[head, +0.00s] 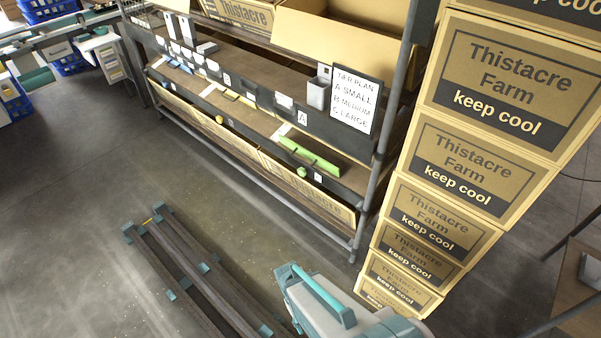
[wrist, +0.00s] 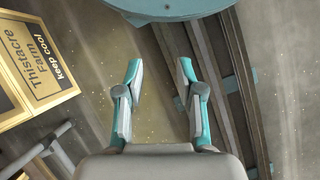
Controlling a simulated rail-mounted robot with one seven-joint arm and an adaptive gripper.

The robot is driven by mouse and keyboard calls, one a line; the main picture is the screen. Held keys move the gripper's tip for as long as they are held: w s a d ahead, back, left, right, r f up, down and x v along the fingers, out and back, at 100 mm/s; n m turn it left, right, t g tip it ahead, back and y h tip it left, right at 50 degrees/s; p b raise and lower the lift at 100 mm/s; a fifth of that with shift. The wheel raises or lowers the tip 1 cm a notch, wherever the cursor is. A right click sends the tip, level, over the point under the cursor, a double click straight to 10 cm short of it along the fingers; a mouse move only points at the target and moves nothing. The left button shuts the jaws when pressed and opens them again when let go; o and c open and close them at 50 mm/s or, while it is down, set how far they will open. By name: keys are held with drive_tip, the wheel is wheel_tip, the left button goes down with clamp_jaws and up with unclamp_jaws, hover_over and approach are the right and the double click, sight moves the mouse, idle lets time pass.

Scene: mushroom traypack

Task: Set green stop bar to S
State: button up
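The green stop bar (head: 309,156) lies on the lower shelf of the rack, near its right end, below the card marked A (head: 302,118). A pale strip (head: 281,131) lies just left of it. Small tags sit on the shelf's front edge below the bar (head: 302,172); their letters are too small to read, so I cannot tell which is S. My gripper (wrist: 159,72) is open and empty in the wrist view, over bare floor. It is away from the bar, which the wrist view does not show.
A sign (head: 356,100) reads A small, B medium, C large. A yellow bar (head: 240,98) and a blue bar (head: 180,66) lie farther left. Stacked Thistacre Farm cartons (head: 442,204) stand right of the rack post (head: 385,130).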

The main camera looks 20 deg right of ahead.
drive_tip(key=w+d+f+n+t+h+b, duration=0.1)
drive_tip(key=w+d+f+h+b, duration=0.15)
drive_tip(key=w+f+b, duration=0.35)
drive_tip(key=w+d+f+n+t+h+b, duration=0.1)
drive_tip(key=w+d+f+t+b, duration=0.2)
drive_tip(key=w, duration=0.5)
drive_tip(key=n+t+h+b, duration=0.2)
drive_tip(key=t+h+b, duration=0.8)
drive_tip(key=h+b, duration=0.55)
approach(300, 161)
drive_tip(key=shift+y, duration=0.6)
drive_tip(key=shift+b+x, duration=2.35)
drive_tip(key=shift+x, duration=2.8)
drive_tip(key=shift+r, duration=0.2)
drive_tip(key=shift+a, duration=0.1)
clamp_jaws()
